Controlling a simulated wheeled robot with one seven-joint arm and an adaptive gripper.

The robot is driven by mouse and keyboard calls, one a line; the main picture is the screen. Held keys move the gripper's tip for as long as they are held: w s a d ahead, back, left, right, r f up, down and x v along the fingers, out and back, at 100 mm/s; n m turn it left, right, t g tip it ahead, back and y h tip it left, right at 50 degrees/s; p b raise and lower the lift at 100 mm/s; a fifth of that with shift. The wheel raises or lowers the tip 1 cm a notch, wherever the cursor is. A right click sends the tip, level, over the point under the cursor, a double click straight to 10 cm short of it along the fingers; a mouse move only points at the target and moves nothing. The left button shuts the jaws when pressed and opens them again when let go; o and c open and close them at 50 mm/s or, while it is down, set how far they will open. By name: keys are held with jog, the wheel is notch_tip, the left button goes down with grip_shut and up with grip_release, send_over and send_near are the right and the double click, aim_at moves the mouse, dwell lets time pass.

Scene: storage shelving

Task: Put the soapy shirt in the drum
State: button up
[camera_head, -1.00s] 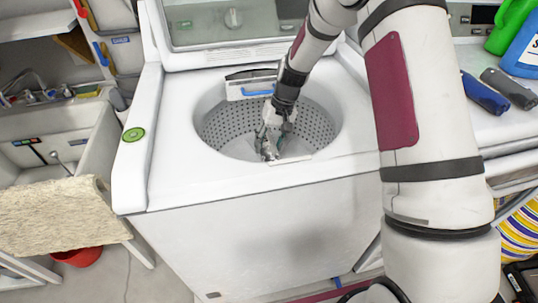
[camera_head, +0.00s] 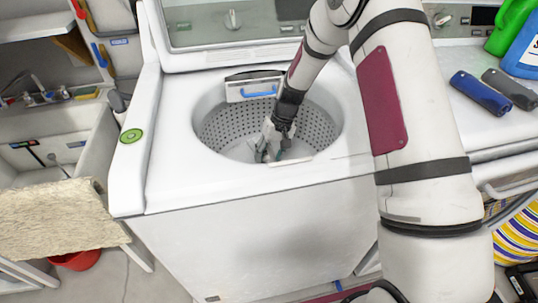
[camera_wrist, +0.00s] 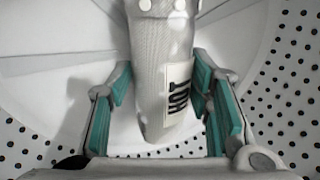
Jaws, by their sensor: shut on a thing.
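The soapy shirt (camera_wrist: 166,75) shows in the wrist view as a narrow grey-white bundle with white foam-like spots near its top and a dark-lettered label. My gripper (camera_wrist: 165,88) has its teal-padded fingers on both sides of it and is shut on it. In the head view, my gripper (camera_head: 272,152) points down inside the washer's open drum (camera_head: 222,126), near the front of the opening. The shirt is hard to make out there, hidden by the fingers. The perforated drum wall and pale floor lie around the gripper in the wrist view.
The white washer (camera_head: 180,180) has its lid (camera_head: 240,25) raised. A sink (camera_head: 40,140) with a beige towel (camera_head: 60,215) stands at left. Bottles (camera_head: 525,45) and two dark cylindrical things (camera_head: 480,92) sit at right. The drum rim surrounds my wrist.

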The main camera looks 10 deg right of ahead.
jog(key=shift+f, duration=0.2)
jog(key=o, duration=1.2)
jog(key=shift+o, duration=0.2)
jog(key=shift+r, duration=0.1)
